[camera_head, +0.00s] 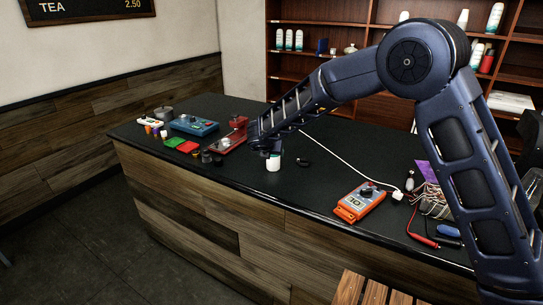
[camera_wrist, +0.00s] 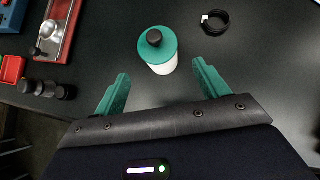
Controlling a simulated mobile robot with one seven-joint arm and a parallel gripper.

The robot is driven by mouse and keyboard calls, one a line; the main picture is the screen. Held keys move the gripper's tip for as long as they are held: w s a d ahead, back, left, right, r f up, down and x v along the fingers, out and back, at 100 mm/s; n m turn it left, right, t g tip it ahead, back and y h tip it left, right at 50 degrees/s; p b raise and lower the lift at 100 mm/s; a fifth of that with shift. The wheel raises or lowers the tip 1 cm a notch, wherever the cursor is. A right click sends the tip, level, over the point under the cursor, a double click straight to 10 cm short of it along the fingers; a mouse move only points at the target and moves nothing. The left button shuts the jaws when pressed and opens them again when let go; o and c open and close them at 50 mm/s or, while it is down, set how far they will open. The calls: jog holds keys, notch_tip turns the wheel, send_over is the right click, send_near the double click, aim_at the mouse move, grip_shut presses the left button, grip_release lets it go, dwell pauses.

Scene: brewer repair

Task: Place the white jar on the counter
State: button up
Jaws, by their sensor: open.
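The white jar (camera_head: 273,164) stands upright on the dark counter (camera_head: 330,185), near its front edge. In the wrist view the jar (camera_wrist: 163,68) shows a green top with a black knob. My gripper (camera_wrist: 157,85) is open, with one green finger on each side and the jar ahead, between the lines of the fingers. A gap shows between each finger and the jar. In the head view my gripper (camera_head: 268,150) is just above the jar, and its fingers are mostly hidden by the arm.
Left of the jar are several small dark cylinders (camera_wrist: 46,89), a red tray (camera_wrist: 57,32) and a blue device (camera_head: 194,125). The counter around the jar is clear.

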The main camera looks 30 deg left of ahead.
jog(key=shift+s+d+r, duration=0.15)
jog(key=shift+s+r, duration=0.25)
